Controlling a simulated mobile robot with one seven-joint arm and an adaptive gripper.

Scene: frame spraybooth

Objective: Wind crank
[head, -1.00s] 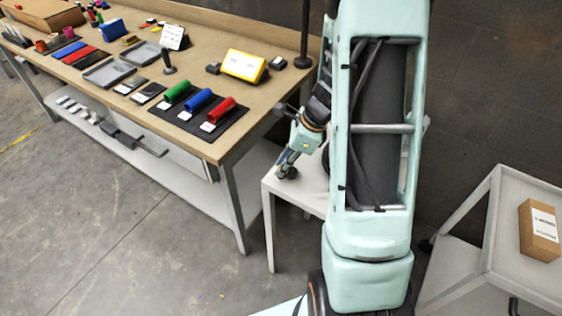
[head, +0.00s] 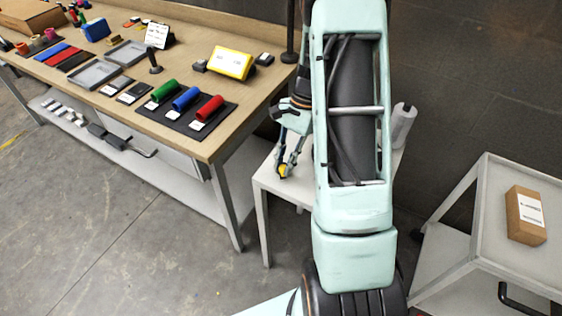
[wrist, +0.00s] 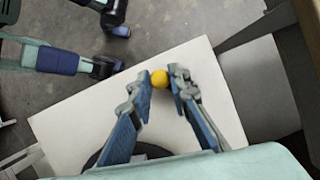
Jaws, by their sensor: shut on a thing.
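A round yellow knob (wrist: 159,78) sits between my gripper's fingertips in the wrist view. I take it to be the crank's handle, but the rest of the crank is not clear. My gripper (wrist: 161,82) is shut on the knob from both sides. In the head view my gripper (head: 283,171) points down over a small white table (head: 272,187), with the yellow knob (head: 283,169) at its tips. A dark round shape (wrist: 97,158) lies on the table in the wrist view, partly hidden by a finger and my arm. My arm hides much of the table in the head view.
A wooden workbench (head: 215,148) stands at the left, with red, blue and green rollers on a dark mat (head: 222,121) and a yellow box (head: 231,62). A grey cart (head: 500,262) with a cardboard box (head: 526,215) stands at the right. Open floor lies front left.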

